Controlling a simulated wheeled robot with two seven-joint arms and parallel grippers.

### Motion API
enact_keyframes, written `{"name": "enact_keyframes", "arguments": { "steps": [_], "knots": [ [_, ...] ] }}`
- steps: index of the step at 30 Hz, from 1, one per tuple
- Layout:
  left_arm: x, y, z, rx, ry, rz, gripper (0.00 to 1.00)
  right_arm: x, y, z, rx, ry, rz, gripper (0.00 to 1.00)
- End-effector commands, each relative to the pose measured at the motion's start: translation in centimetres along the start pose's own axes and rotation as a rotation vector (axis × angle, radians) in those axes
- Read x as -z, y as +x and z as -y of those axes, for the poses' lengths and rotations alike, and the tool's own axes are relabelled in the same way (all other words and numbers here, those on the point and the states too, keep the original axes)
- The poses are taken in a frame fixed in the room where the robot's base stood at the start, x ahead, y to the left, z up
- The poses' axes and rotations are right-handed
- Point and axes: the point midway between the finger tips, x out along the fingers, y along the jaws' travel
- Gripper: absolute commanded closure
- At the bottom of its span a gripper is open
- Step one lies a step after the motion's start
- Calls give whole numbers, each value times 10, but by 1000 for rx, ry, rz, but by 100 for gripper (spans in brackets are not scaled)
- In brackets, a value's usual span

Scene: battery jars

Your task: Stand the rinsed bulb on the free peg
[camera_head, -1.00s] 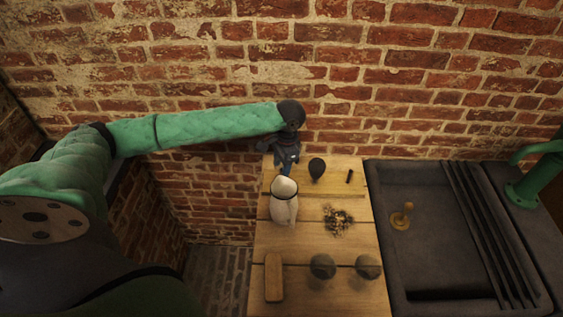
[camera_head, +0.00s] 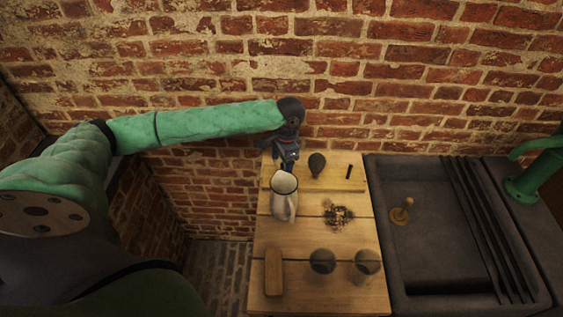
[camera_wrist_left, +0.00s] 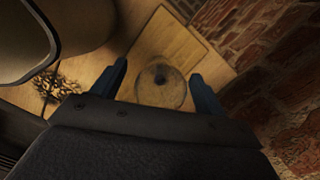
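My left gripper (camera_head: 288,163) is over the left part of the wooden board at the back of the table, just behind the white jug. In the left wrist view its two fingers (camera_wrist_left: 158,72) are apart. A clear round glass bulb (camera_wrist_left: 162,88) shows between them, with gaps on both sides and a dark spot in its middle. In the head view a dark-looking bulb (camera_head: 317,162) stands upright on the board, right of the gripper. A bare dark peg (camera_head: 349,172) is farther right on the board. My right gripper is not in view.
The white jug (camera_head: 284,203) stands close in front of my left gripper. A dark debris pile (camera_head: 338,216), a wooden block (camera_head: 274,272) and two round glass vessels (camera_head: 322,262) (camera_head: 367,262) are on the table. A dark sink (camera_head: 430,255) is at right; a brick wall stands behind.

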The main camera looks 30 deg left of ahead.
Motion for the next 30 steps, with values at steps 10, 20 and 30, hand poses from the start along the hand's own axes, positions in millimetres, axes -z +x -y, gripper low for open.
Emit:
{"name": "enact_keyframes", "arguments": {
  "steps": [10, 20, 30],
  "knots": [
    [1, -8, 0, 0, 0, -1, 27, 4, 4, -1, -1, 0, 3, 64],
    [1, -54, 0, 1, 0, -2, 27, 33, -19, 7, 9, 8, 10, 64],
    [0, -78, 0, -1, 0, 0, 27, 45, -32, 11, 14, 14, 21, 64]
  ]
}}
